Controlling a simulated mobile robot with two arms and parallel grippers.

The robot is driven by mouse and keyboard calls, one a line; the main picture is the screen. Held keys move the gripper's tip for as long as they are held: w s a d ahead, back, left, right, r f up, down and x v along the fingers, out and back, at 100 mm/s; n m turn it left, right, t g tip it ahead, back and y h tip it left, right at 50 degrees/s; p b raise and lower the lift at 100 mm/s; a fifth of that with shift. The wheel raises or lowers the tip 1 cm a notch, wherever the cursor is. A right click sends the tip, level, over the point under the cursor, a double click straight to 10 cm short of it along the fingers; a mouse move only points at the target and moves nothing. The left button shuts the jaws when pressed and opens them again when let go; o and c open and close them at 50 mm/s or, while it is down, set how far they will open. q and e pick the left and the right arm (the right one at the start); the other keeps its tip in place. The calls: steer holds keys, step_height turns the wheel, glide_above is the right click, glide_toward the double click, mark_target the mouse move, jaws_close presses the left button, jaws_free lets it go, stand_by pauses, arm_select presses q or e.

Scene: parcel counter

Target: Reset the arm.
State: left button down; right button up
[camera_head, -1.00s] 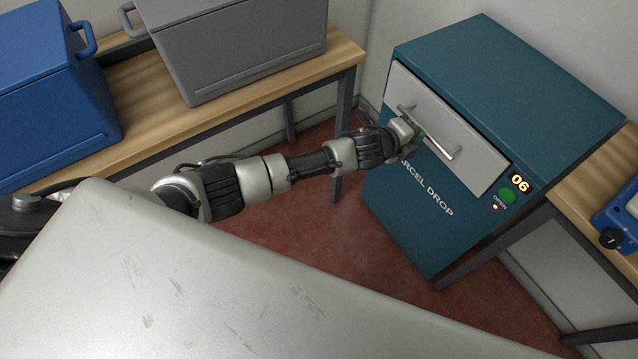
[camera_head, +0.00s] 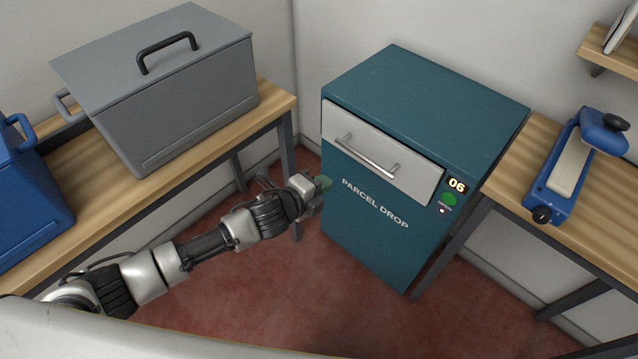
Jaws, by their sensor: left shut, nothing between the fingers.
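My left arm reaches in from the lower left, and its gripper (camera_head: 322,188) is just left of the teal parcel drop cabinet (camera_head: 372,232). The gripper is shut and holds nothing. It is small in the picture and lies clear of the drawer handle (camera_head: 366,158). The white drawer front (camera_head: 408,178) looks closed in the cabinet. My right gripper does not show.
A grey lidded box (camera_head: 190,105) and a blue box (camera_head: 30,205) stand on the left wooden bench (camera_head: 268,110). A blue device (camera_head: 572,170) stands on the right bench (camera_head: 603,215). Red floor (camera_head: 290,310) lies open before the cabinet.

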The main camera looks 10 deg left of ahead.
arm_select(q)
steer(key=s+a+f+n+g+y+p, duration=0.1)
steer(key=s+a+f+n+y, duration=0.1)
steer(key=s+a+f+n, duration=0.45)
steer(key=s+a+f+n+g+y+p, duration=0.2)
steer(key=a+f, duration=0.1)
steer(key=f, duration=0.6)
steer(key=s+a+f+n+g+y+p, duration=0.1)
steer(key=s+a+f+n+y, duration=0.3)
steer(key=f, duration=0.4)
steer(key=s+a+f+n+g, duration=0.1)
steer(key=s+f+n+g, duration=0.1)
steer(key=s, duration=0.9)
steer(key=s+a+f+n+g+p, duration=0.1)
steer(key=s+f+n, duration=0.4)
steer(key=s, duration=0.6)
steer(key=s+a+f+n+g+p, duration=0.1)
steer(key=s+a+f+n+g, duration=0.1)
steer(key=s, duration=1)
step_height(320, 180, down, 3)
steer(key=shift+r+n+g+y, duration=0.1)
steer(key=shift+n+g+y, duration=0.2)
steer(key=shift+n+g, duration=0.5)
steer(key=shift+a, duration=0.1)
